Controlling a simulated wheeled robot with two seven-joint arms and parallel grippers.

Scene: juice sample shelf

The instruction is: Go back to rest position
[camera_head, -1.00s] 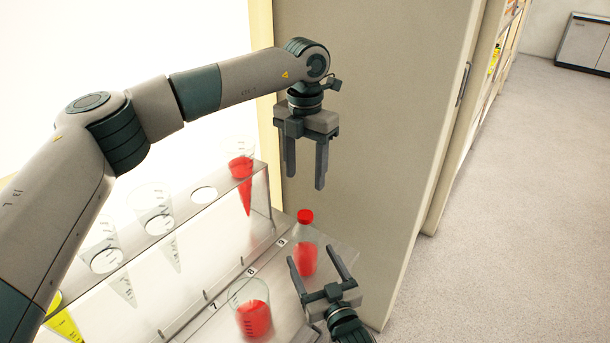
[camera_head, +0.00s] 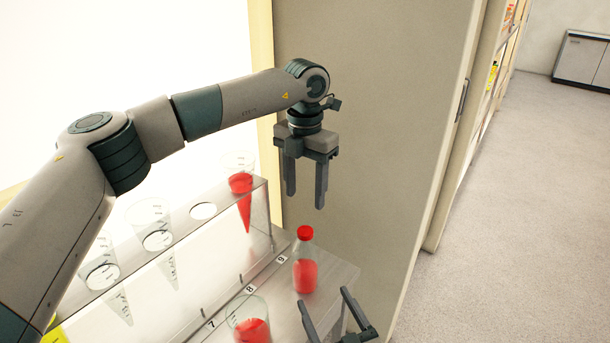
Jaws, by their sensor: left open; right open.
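My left gripper (camera_head: 305,190) hangs fingers down, open and empty, above the shelf's right end and in front of the beige panel. My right gripper (camera_head: 326,302) is low at the bottom edge, open and empty, with its fingers pointing up; its arm is out of view. A clear bottle with red juice and a red cap (camera_head: 305,262) stands upright on the lower shelf near label 9, apart from both grippers. A clear beaker with red juice (camera_head: 250,325) stands by labels 7 and 8, partly cut off.
The upper rack (camera_head: 190,232) holds a cone of red juice (camera_head: 243,200), empty clear cones (camera_head: 160,241) and a bare hole (camera_head: 203,211). A tall beige panel (camera_head: 380,110) closes the right side. Open floor (camera_head: 500,220) lies beyond it.

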